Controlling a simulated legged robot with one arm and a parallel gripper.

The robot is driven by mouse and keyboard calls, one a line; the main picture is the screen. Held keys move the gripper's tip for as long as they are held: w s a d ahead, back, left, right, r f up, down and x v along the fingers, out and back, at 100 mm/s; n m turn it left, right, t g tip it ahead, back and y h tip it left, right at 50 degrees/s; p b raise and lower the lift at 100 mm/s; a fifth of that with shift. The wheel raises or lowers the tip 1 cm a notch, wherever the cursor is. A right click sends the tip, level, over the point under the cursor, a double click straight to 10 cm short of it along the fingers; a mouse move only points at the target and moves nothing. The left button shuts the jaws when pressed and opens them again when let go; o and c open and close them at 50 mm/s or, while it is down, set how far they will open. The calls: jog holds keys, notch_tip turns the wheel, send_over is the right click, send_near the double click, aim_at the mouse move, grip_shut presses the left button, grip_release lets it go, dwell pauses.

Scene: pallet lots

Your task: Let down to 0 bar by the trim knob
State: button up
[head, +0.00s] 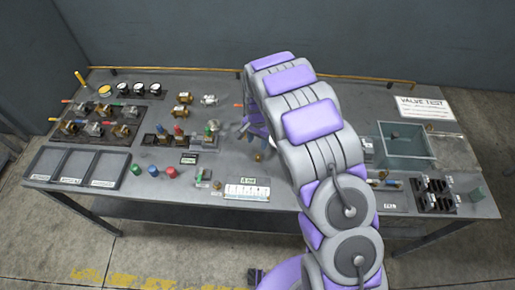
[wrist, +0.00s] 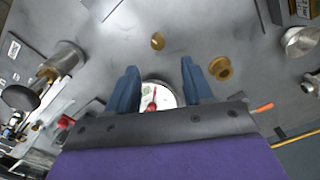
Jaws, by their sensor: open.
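My gripper (wrist: 160,70) is open, with its two blue fingers apart and nothing seen held between them. In the head view my gripper (head: 253,124) is over the middle of the bench, largely hidden by my arm. A round gauge (wrist: 150,97) with a white face and a red needle shows between the fingers, partly covered by the gripper body; its reading is too small to tell. A small brass knob-like part (wrist: 158,41) lies ahead of the fingertips, and a brass fitting (wrist: 220,68) is just right of the right finger. I cannot tell which part is the trim knob.
The grey bench (head: 225,90) carries a valve board (head: 95,122) at left, empty trays (head: 70,168), several small gauges (head: 122,88) and a manifold (head: 182,136). At right are a teal bin (head: 405,150) and a black rack (head: 435,195). A brass rail (head: 200,69) runs along the back.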

notch_tip(320, 180, up, 7)
jog(key=shift+r, duration=0.2)
dwell(0.4)
